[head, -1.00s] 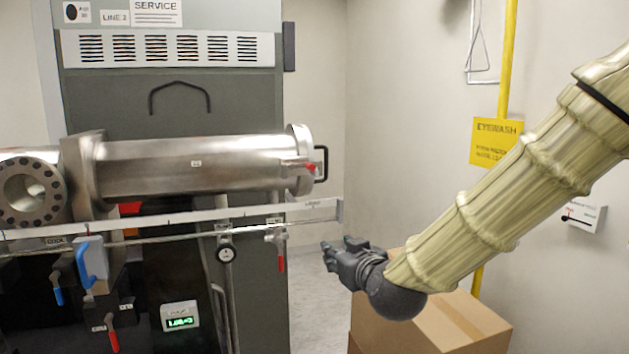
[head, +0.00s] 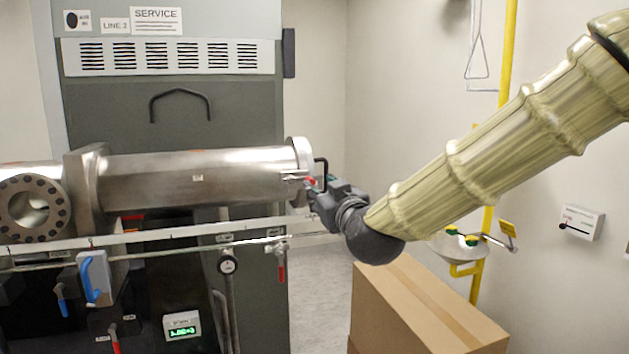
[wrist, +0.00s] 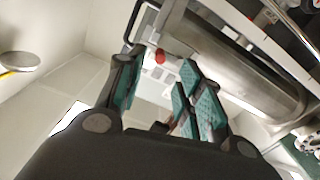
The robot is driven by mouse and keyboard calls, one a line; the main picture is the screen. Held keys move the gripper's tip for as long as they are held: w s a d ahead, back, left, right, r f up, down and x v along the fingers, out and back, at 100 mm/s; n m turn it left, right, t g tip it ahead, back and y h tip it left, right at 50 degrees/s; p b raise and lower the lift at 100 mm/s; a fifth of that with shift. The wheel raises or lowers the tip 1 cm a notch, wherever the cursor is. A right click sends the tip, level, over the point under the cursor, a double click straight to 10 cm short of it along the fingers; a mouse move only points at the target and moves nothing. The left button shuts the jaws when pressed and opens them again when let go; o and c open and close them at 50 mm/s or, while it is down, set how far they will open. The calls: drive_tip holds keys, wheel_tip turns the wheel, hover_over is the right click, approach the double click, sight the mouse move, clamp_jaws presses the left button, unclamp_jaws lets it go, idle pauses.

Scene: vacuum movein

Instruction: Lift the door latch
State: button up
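The steel chamber (head: 200,176) lies horizontally, with a round door flange (head: 300,160) at its right end. A small red-tipped latch (head: 311,181) sits low on this flange, and a black loop handle (head: 323,166) stands on the door. My gripper (head: 319,197) is just below and right of the latch, partly overlapping the handle's lower end. In the wrist view the red tip (wrist: 160,57) shows between and beyond my spread teal-padded fingers (wrist: 157,80), with the black handle (wrist: 133,22) near the left finger. I see no contact with the red tip.
A cardboard box (head: 410,305) stands under my arm, and an eyewash basin (head: 458,244) is on the right.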

sight(314, 184)
drive_tip(key=shift+p+x, duration=1.1)
drive_tip(key=shift+x, duration=1.85)
clamp_jaws()
